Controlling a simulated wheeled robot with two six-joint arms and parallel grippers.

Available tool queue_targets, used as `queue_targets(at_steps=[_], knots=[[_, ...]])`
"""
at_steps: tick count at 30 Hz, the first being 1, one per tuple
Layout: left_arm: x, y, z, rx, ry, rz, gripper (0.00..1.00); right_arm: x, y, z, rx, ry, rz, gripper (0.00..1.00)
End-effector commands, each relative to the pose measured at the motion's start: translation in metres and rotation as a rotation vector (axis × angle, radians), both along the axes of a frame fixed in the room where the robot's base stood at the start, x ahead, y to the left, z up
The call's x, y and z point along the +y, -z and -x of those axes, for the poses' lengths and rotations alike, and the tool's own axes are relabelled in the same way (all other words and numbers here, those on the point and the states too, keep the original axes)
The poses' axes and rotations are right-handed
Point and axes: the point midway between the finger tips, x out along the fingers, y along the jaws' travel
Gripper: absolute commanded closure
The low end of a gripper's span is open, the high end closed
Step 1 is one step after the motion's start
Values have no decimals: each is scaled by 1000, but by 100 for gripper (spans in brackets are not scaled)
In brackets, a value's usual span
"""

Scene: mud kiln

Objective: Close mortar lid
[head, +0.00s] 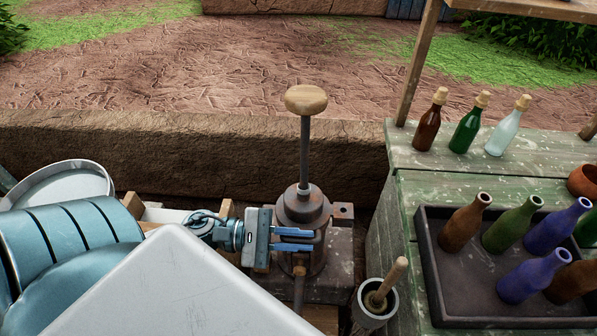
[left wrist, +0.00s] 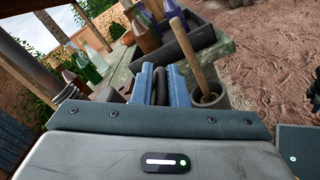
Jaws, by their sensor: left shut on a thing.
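A dark metal mortar device (head: 303,207) stands on a worn block left of the green table, with a round stepped top. A dark upright rod with a wooden knob (head: 305,100) rises from that top. My left gripper (head: 293,240) comes in from the left, its blue fingers across the front of the device body. In the left wrist view the fingers (left wrist: 165,88) are shut on a dark rounded part (left wrist: 160,86). I cannot tell whether that part belongs to the lid. My right gripper is not in view.
A grey cup (head: 374,316) with a wooden pestle (head: 390,283) stands close right of the device. The green table (head: 420,192) holds several bottles and a dark tray (head: 428,262). A low mud wall (head: 150,150) runs behind.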

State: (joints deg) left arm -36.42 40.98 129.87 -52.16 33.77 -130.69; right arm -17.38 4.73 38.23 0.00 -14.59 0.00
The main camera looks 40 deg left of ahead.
Motion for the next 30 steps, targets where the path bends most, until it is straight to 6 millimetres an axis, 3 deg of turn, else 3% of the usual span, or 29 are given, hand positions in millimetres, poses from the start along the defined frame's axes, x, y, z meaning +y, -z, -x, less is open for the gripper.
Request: queue_targets(at_steps=[6, 23, 24, 26, 30], knots=[[-1, 14, 2, 3, -2, 3, 100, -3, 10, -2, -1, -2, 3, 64], [-1, 23, 5, 11, 1, -4, 100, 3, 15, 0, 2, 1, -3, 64], [-1, 23, 4, 11, 1, -4, 80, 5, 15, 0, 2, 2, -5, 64], [-1, 23, 4, 10, 0, -4, 69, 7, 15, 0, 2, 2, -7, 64], [-1, 21, 3, 8, -1, -3, 67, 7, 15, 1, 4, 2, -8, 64]])
